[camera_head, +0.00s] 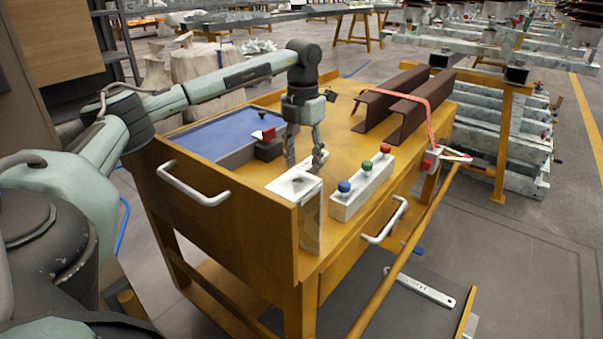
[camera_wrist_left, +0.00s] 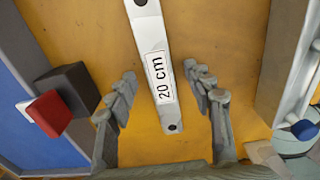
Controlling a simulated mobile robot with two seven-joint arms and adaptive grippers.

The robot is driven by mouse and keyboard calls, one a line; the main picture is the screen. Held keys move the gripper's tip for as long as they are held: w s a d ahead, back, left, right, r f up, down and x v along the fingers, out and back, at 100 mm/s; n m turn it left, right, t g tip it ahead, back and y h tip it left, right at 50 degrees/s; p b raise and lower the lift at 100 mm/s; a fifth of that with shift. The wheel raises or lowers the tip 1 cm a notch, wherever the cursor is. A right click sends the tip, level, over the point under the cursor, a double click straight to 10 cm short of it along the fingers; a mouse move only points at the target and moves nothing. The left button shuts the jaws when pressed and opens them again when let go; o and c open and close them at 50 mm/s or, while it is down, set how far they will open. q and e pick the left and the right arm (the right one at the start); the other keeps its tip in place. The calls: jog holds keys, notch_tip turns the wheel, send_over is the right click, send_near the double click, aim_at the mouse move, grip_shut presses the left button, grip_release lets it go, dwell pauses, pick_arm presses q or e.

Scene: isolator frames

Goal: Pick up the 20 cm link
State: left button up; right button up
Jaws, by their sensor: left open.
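The 20 cm link is a flat white bar (camera_wrist_left: 150,40) with a black-printed "20 cm" label and a dark hole near each visible end. In the left wrist view it lies lengthwise on the yellow cart top, running between the two fingers. My left gripper (camera_wrist_left: 160,73) is open, with one finger on each side of the link and a visible gap to both. My right gripper is not in view.
A button box (camera_head: 362,188) with blue, green and red buttons stands right of the gripper. A dark block with a red part (camera_head: 267,140) sits left, by the blue mat (camera_head: 215,135). Brown channels (camera_head: 405,108) lie behind. A white bent plate (camera_head: 310,215) covers the near corner.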

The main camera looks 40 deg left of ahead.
pick_arm(q)
jog(key=shift+c, duration=0.2)
grip_shut()
dwell(0.4)
